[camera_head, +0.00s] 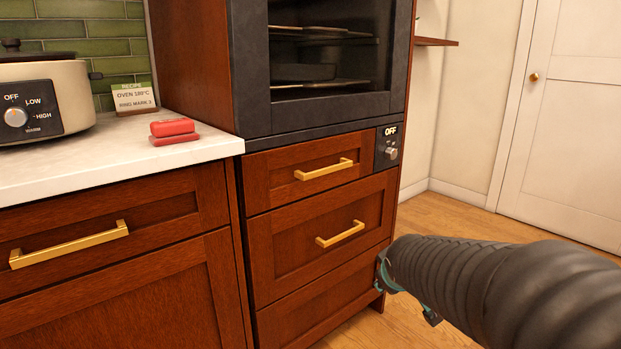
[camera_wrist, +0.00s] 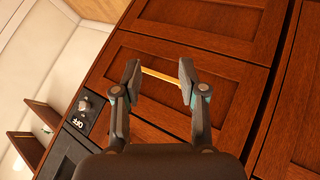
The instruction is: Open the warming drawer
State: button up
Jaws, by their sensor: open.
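Below the oven, the cabinet has a top drawer (camera_head: 283,178) with a brass handle (camera_head: 324,169) and a middle drawer (camera_head: 290,232) with a brass handle (camera_head: 340,234). Both look shut. No label shows which is the warming drawer; the top one sits beside an OFF knob (camera_head: 390,152). In the wrist view, my gripper (camera_wrist: 158,71) is open, fingers apart, with a brass handle (camera_wrist: 160,79) seen between them. It appears to be the middle drawer's. Whether the fingers touch it I cannot tell. In the head view my arm hides most of the gripper.
A handleless bottom panel (camera_head: 320,300) lies under the drawers. Wooden floor (camera_head: 450,215) is clear toward the white door (camera_head: 575,130).

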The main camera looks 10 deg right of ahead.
jog(key=w+r+n+t, duration=0.3)
jog(key=w+n, duration=0.1)
jog(key=w, duration=0.3)
jog(key=n+t+y, duration=0.6)
jog(key=n, duration=0.5)
send_near(329, 171)
jog(key=x, duration=1)
jog(key=shift+w+p, duration=0.3)
jog(key=shift+p, duration=0.1)
jog(key=shift+c, duration=0.3)
grip_shut()
